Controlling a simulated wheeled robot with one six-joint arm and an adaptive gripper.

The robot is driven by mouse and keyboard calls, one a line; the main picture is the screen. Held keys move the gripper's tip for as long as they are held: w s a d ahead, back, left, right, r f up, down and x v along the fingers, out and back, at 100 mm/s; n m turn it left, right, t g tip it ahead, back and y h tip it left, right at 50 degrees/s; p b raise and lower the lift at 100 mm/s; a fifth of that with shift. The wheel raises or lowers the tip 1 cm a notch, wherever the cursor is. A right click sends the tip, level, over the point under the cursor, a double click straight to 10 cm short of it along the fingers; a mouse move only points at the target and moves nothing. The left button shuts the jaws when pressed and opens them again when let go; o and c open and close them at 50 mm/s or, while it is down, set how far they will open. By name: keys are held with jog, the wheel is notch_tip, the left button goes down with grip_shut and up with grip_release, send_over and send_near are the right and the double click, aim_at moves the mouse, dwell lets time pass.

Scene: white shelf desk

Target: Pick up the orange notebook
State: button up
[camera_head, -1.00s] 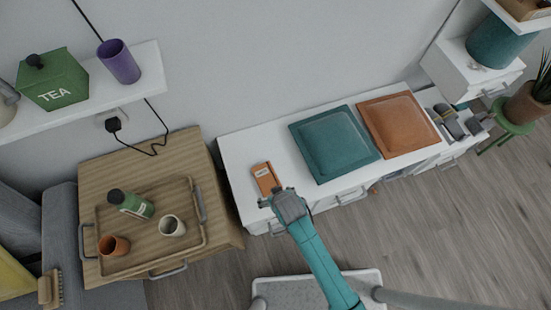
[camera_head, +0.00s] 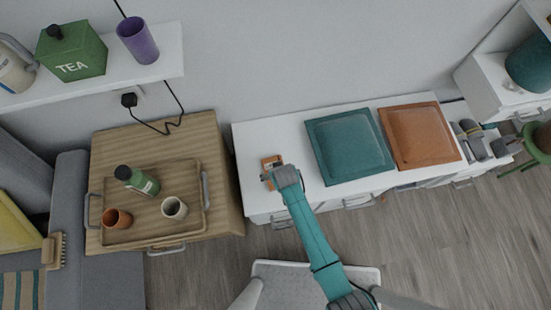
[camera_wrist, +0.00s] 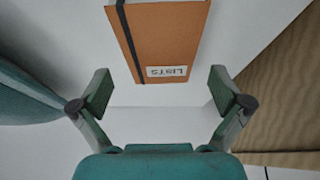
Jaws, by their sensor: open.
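The orange notebook (camera_head: 271,161) lies on the white desk top, partly hidden behind my gripper in the head view. In the wrist view the orange notebook (camera_wrist: 168,40) shows a dark elastic band and a white label reading "LISTS"; its far end is cut off by the frame. My gripper (camera_wrist: 160,90) is open and empty. Its two fingers are spread wider than the notebook, and the notebook's label end lies just beyond the fingertips, between their lines. In the head view my gripper (camera_head: 272,177) is over the desk's front part, close to the notebook.
A wooden side table (camera_head: 225,214) with a tray (camera_head: 146,235) stands left. A shelf (camera_head: 165,69) with a tea tin is above. Desk space left of the notebook is clear.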

jog(key=shift+x, duration=1.9)
jog(key=c, duration=1)
jog(key=shift+r, duration=0.15)
